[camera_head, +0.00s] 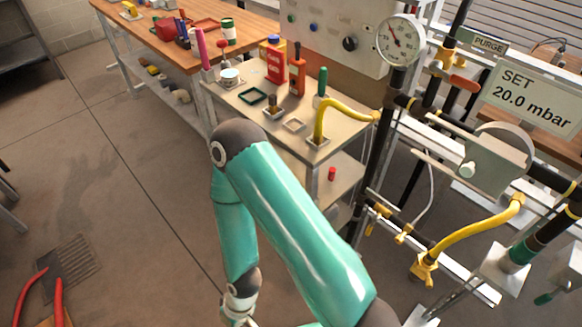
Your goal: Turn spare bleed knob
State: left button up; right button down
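No part is labelled as the spare bleed knob, and I cannot tell which one it is. A black round knob (350,44) sits on the grey panel beside the pressure gauge (401,40). A small dark-topped fitting (272,104) stands on the bench. A green-handled part (543,298) shows at the lower right by the pipework. One teal arm of mine crosses the lower middle, bending down towards the bottom edge. Its wrist is cut off there, and its fingers cannot be made out. My other arm does not show.
The small bench (240,100) holds a red bottle (275,62), an orange bottle (297,76) and a yellow hose (345,106). Black pipes and the "SET 20.0 mbar" sign (530,95) fill the right. Red-handled pliers (57,298) show lower left. Floor at left is mostly clear.

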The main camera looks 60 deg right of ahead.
aim_at(398, 239)
jog(key=z, duration=0.05)
jog(key=i, duration=0.2)
jog(key=z, duration=2.8)
jog(key=k, duration=0.95)
jog(key=z, duration=0.15)
jog(key=i, duration=0.95)
jog(key=u, duration=0.25)
jog(key=k, duration=0.25)
jog(key=z, duration=0.1)
